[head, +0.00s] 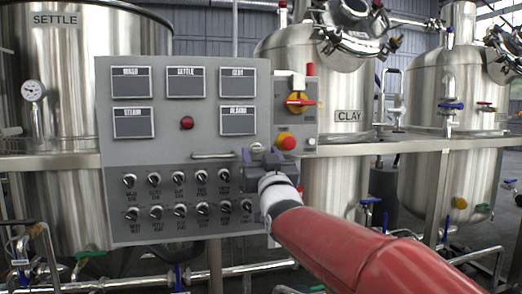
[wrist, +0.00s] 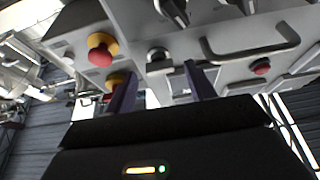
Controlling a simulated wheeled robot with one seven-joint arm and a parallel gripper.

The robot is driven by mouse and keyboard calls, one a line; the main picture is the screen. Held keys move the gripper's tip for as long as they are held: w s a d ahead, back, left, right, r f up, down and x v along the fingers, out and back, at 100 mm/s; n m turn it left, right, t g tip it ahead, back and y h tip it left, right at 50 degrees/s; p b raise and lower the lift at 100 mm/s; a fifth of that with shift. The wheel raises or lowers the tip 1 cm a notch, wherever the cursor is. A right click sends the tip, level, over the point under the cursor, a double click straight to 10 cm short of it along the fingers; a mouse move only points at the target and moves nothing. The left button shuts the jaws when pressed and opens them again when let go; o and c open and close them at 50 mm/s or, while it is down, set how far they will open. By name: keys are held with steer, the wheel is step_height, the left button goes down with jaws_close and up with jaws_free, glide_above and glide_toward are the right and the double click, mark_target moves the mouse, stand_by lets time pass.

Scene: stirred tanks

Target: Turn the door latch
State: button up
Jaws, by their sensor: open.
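The door latch, a small round silver knob (head: 257,146), sits at the right edge of the grey control panel (head: 130,235), right of the bar handle (head: 212,155). In the wrist view the latch (wrist: 158,57) shows just beyond and between the fingertips. My gripper (head: 266,160) is close in front of the panel, just below the latch in the head view, and partly hides that area. In the wrist view my gripper (wrist: 160,74) has its two dark fingers apart, with nothing held. I cannot tell whether the fingers touch the latch.
A red emergency button (head: 286,141) and a red-yellow rotary switch (head: 299,102) are close on the right. Several knobs (head: 180,195) line the lower panel. Steel tanks (head: 330,190) and pipes stand behind.

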steer(key=shift+w+a+r, duration=0.1)
steer(key=shift+w+r, duration=0.05)
steer(key=shift+w, duration=0.15)
steer(key=c, duration=1)
